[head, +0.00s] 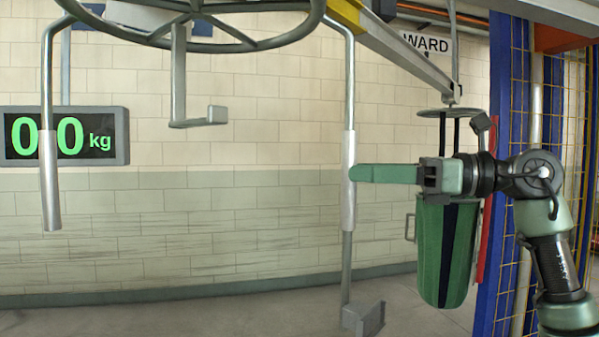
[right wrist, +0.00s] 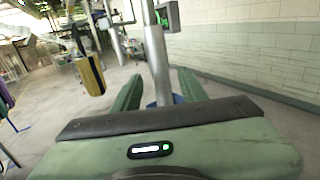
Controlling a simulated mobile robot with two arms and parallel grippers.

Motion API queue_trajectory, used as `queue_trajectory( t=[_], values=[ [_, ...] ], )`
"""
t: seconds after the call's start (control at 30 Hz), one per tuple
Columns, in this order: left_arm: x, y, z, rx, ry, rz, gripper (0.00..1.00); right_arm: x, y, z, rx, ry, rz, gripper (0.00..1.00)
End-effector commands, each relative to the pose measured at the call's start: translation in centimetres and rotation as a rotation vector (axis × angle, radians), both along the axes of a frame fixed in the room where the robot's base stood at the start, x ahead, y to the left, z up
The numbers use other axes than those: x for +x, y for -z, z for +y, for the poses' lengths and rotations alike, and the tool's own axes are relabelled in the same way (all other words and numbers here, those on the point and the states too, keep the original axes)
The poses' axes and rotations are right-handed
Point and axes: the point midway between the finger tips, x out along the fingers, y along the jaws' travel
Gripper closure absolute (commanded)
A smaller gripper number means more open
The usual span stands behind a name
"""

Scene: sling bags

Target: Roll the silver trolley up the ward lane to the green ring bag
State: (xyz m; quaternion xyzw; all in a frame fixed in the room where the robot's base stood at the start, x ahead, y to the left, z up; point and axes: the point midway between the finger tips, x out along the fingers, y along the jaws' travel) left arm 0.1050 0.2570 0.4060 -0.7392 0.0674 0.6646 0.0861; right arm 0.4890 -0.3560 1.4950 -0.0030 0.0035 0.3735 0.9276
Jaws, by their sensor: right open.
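The silver trolley (head: 349,182) hangs overhead, with a large grey ring at the top of the head view and two drop bars with silver sleeves. My right gripper (head: 355,173) is open at the right bar's sleeve. In the right wrist view the bar (right wrist: 157,60) stands between the two spread fingers of my right gripper (right wrist: 158,88); I cannot tell whether either finger touches it. The green ring bag (head: 446,255) hangs below a small grey ring (head: 447,112) farther back on the right, partly behind my right arm. My left gripper is not in view.
The overhead rail (head: 405,52) runs back to the right toward the WARD sign (head: 427,44). A weight display (head: 65,136) is on the left. A blue post (head: 500,180) with yellow mesh stands at the right. A yellow bag (right wrist: 92,76) hangs in the right wrist view.

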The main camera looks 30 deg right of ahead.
Motion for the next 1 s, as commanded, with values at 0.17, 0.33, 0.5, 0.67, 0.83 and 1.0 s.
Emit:
queue_trajectory(
  t=[0.17, 0.33, 0.5, 0.67, 0.83, 1.0],
  values=[
    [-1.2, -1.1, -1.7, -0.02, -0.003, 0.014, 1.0, 1.6, -0.3, 1.6, 0.001, -0.003, 0.001, 0.57],
    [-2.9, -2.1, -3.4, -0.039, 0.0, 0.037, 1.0, 3.6, -0.3, 3.6, 0.003, -0.005, 0.001, 0.57],
    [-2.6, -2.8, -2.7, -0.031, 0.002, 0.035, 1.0, 5.0, -0.2, 4.9, 0.004, -0.003, 0.002, 0.57],
    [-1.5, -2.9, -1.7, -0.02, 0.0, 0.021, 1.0, 5.5, 0.0, 5.3, 0.004, -0.002, 0.002, 0.57],
    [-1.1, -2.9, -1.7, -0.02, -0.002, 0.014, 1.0, 5.5, 0.1, 5.3, 0.004, -0.002, 0.003, 0.57],
    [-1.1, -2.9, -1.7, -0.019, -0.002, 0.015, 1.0, 5.5, 0.1, 5.3, 0.004, -0.002, 0.003, 0.96]
  ],
)
